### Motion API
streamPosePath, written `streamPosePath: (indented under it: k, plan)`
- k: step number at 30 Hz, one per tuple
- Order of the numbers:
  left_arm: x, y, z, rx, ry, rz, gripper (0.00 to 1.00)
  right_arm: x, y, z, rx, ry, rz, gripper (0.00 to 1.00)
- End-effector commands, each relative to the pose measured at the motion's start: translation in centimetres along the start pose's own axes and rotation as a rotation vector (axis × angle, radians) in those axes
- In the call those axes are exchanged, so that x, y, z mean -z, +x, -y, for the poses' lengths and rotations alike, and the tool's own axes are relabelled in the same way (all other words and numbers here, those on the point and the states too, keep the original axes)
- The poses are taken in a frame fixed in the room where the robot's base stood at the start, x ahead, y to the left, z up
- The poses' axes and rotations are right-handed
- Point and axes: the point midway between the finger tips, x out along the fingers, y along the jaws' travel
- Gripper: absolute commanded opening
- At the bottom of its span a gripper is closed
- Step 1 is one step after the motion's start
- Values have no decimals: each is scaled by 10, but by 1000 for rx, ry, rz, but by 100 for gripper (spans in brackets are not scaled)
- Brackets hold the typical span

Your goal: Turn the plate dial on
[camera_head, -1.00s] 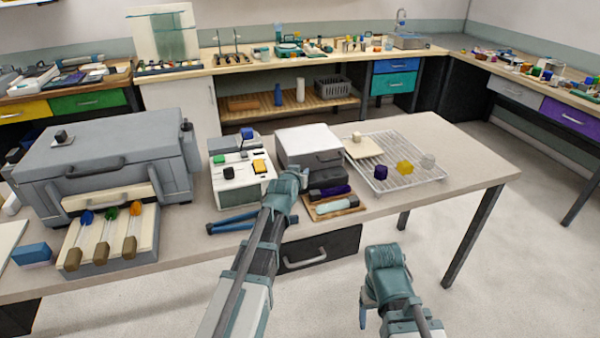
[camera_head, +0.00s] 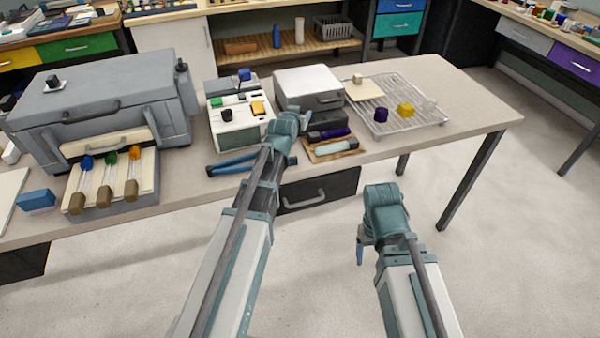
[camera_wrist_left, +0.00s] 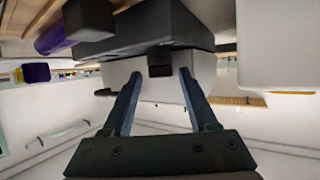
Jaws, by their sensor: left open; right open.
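A low dark box (camera_head: 329,120) stands in front of a white box (camera_head: 308,83) on the bench. In the left wrist view, which looks upside down, a small black knob (camera_wrist_left: 160,63) sticks out of the dark box's (camera_wrist_left: 145,28) face; I take it for the plate dial. My left gripper (camera_wrist_left: 159,78) is open and empty, its two blue fingertips on either side of the knob with gaps visible. Whether they reach its depth, I cannot tell. My right gripper (camera_head: 360,250) is open, hanging over the floor.
A tray (camera_head: 338,157) with dark-capped tubes lies right of my left wrist. A white box with coloured knobs (camera_head: 233,133) and blue tongs (camera_head: 230,167) are to the left. A wire rack (camera_head: 400,118) holds coloured cubes at right. Floor surrounds my right gripper.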

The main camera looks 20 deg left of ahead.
Motion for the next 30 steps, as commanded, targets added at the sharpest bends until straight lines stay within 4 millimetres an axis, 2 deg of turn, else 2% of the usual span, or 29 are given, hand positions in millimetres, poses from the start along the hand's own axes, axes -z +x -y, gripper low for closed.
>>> streamPosePath:
  k: [17,30]
  plan:
    - [1,1,-4,149,-59,-1,68,0,0,0,0,0,0,72]
    - [2,5,-12,385,-156,-1,68,0,0,0,0,0,0,72]
